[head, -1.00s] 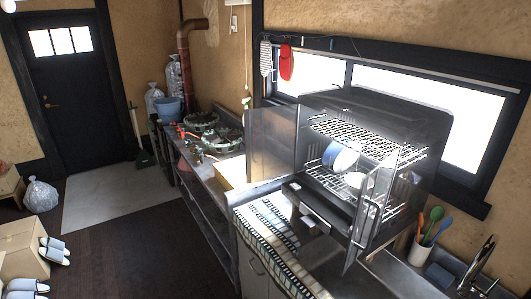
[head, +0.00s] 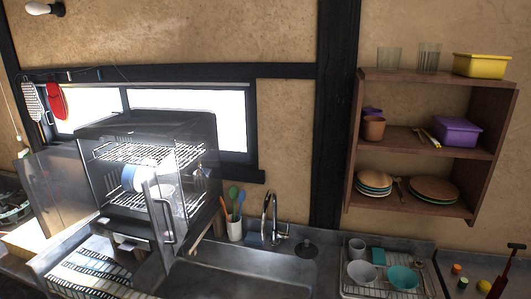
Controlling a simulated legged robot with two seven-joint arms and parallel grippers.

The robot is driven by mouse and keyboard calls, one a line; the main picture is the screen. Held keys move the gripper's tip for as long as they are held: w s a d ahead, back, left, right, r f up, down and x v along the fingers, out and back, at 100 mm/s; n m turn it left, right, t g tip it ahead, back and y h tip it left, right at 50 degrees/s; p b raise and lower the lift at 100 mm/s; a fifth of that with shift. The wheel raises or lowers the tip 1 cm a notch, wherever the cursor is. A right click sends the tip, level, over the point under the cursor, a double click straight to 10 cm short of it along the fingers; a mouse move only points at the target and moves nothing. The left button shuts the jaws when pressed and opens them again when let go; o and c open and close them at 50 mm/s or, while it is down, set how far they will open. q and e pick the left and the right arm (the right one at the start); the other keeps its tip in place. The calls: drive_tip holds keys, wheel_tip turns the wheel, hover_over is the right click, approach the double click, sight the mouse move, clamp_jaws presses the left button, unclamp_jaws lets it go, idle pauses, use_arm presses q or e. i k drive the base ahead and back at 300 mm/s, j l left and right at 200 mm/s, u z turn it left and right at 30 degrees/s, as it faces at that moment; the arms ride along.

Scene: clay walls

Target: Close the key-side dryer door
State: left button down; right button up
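The dish dryer (head: 146,128) is a dark cabinet standing on the counter below the window, at the left. Its left door (head: 58,195) is a smoky panel swung wide open to the left. Its right door (head: 163,220), a clear panel with a dark frame and a bar handle (head: 166,221), stands open toward me. I cannot make out a key, so I cannot tell which door is the key-side one. Inside are wire racks (head: 140,152) and blue-and-white plates (head: 133,178). Neither of my grippers is in view.
A sink (head: 240,275) with a tap (head: 270,215) lies right of the dryer. A cup of utensils (head: 235,230) stands close to its right side. A dish rack (head: 385,283) with bowls and a wall shelf (head: 430,134) are further right.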

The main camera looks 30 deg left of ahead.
sight(55, 181)
drive_tip(key=j, duration=0.45)
drive_tip(key=k+j+z, duration=0.15)
drive_tip(key=j, duration=0.7)
drive_tip(key=k+j+z, duration=0.15)
drive_tip(key=j, duration=0.3)
drive_tip(key=k+j, duration=0.1)
drive_tip(key=j, duration=0.35)
drive_tip(key=k+j+z, duration=0.1)
drive_tip(key=j, duration=0.3)
drive_tip(key=k+j+z, duration=0.1)
drive_tip(key=j, duration=0.3)
